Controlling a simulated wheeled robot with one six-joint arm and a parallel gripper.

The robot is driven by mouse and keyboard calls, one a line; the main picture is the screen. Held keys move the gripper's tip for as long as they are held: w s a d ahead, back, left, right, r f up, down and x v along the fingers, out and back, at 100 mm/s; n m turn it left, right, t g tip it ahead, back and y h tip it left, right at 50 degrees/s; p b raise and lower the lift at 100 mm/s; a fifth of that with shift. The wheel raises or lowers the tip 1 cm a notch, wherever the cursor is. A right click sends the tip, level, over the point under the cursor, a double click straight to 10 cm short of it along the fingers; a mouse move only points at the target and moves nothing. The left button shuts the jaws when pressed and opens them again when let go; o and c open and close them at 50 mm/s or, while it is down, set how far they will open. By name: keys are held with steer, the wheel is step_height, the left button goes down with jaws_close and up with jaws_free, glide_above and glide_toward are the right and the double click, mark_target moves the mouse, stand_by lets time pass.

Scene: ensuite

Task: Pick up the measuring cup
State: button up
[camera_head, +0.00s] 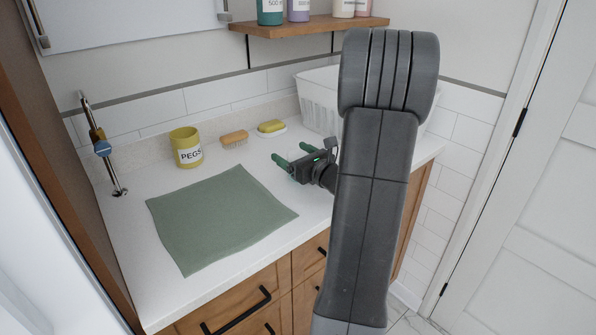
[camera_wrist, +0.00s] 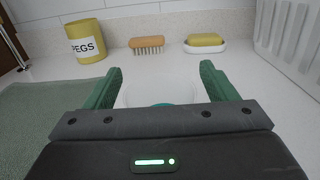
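My gripper (camera_head: 293,153) reaches in low over the white counter, its green fingers spread apart. In the wrist view, the two fingers (camera_wrist: 160,72) stand wide on either side of a pale, see-through cup (camera_wrist: 150,92) with teal at its lower part, which looks like the measuring cup. The cup lies between the fingers, its near part hidden behind the gripper body. I cannot tell whether either finger touches it. In the head view, the cup cannot be made out clearly at the gripper.
A yellow PEGS pot (camera_head: 186,147), a wooden brush (camera_head: 234,138) and a yellow soap on a white dish (camera_head: 271,128) stand along the back. A green cloth (camera_head: 222,216) lies left. A white basket (camera_head: 318,98) stands behind my arm. A wooden shelf (camera_head: 300,27) hangs above.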

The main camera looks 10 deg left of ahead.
steer(key=c, duration=1.1)
steer(key=shift+o, duration=0.2)
steer(key=shift+r, duration=0.2)
